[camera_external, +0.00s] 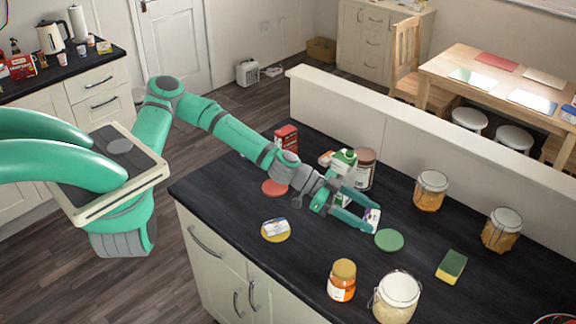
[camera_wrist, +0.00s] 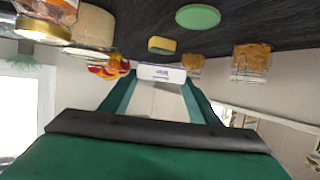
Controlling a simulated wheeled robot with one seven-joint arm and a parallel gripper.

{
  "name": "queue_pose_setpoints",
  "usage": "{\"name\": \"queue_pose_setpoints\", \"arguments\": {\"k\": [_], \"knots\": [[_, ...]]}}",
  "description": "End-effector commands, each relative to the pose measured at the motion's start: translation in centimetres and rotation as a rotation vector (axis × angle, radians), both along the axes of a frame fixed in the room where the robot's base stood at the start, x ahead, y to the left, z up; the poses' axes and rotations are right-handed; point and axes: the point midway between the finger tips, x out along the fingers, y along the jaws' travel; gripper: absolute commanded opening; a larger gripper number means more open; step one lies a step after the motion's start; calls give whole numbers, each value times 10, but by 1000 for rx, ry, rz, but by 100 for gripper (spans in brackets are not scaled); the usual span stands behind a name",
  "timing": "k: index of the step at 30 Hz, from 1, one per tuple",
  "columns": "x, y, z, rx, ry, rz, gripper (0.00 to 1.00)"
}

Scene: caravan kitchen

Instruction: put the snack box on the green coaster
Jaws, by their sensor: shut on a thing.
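The snack box (camera_external: 374,215), small and white with purple print, is between the fingertips of my gripper (camera_external: 369,221). The gripper is shut on it and holds it above the dark counter. The green coaster (camera_external: 389,240) lies flat and bare on the counter, just right of and below the box in the external view. It also shows at the top of the wrist view (camera_wrist: 198,16). The box is apart from the coaster.
A honey-coloured jar (camera_external: 342,281) and a pale jar (camera_external: 397,298) stand near the front. A sponge (camera_external: 451,266) lies right of the coaster. Two lidded jars (camera_external: 430,191) (camera_external: 502,230) stand behind. A tin (camera_external: 275,226) sits on a yellow coaster; a red coaster (camera_external: 274,188) is bare.

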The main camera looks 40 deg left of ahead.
Motion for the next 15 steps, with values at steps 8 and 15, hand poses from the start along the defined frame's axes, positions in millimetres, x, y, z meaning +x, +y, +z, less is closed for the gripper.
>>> {"name": "queue_pose_setpoints", "arguments": {"k": [8,15], "knots": [[49,-21,-35,-2,2,0,34],[73,-31,-65,-1,0,-1,34]]}}
